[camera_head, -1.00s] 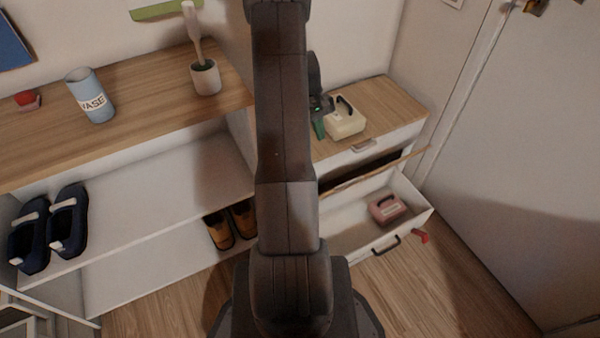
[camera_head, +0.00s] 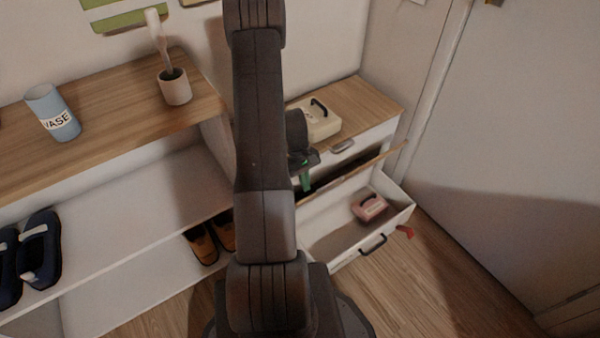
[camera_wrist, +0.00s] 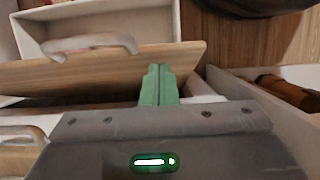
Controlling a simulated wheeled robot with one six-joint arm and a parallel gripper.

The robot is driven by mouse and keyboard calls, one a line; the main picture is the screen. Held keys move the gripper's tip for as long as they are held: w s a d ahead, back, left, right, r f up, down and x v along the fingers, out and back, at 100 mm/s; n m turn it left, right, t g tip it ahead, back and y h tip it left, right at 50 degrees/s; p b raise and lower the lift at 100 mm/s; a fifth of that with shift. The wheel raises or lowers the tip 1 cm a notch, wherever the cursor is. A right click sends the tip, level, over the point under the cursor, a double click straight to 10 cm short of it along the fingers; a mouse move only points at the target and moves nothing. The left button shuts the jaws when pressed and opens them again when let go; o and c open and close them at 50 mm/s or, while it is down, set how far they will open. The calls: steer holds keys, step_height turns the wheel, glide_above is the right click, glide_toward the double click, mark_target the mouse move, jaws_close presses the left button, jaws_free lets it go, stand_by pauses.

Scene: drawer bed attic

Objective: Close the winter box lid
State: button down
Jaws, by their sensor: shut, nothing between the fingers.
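My gripper (camera_head: 306,184) is shut and empty in front of the small cabinet, by the left end of a wooden panel (camera_head: 353,171). The panel stands out from the cabinet with a dark gap behind it. In the wrist view, the green fingertips (camera_wrist: 158,75) overlap the panel (camera_wrist: 110,75), which has a pale handle (camera_wrist: 90,44); I cannot tell whether they touch. No winter label is readable, so I cannot tell which thing is the winter box lid. A cream box (camera_head: 322,123) with a dark handle sits on the cabinet top. A pink box (camera_head: 370,207) lies in the lower drawer.
The lower drawer (camera_head: 338,251) is pulled out over the floor. The upper drawer (camera_head: 368,138) looks shut. A long shelf unit (camera_head: 110,110) at left holds a blue vase (camera_head: 52,112), a pot (camera_head: 174,87) and shoes (camera_head: 40,250). Floor at front right is clear.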

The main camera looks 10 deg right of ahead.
steer(key=shift+s+d+f, duration=0.15)
steer(key=shift+s+f, duration=0.05)
steer(key=shift+s, duration=0.15)
steer(key=shift+s+f, duration=0.1)
steer(key=s+d+f+t+y+b, duration=0.1)
steer(key=s+d+f+t+b, duration=0.2)
steer(key=s+f, duration=0.35)
steer(key=s+d+f+b, duration=0.3)
steer(key=s+f+b, duration=0.1)
steer(key=s+f, duration=0.25)
steer(key=s+f+t+b, duration=0.1)
steer(key=f, duration=0.2)
steer(key=s+f+t+y+b, duration=0.1)
steer(key=f, duration=0.2)
steer(key=s+d+f+t+b, duration=0.1)
steer(key=f, duration=0.3)
steer(key=shift+s+t+y, duration=0.25)
steer(key=shift+t+y, duration=0.15)
steer(key=shift+s+f+b, duration=0.15)
steer(key=shift+f+b, duration=0.5)
steer(key=shift+f, duration=0.2)
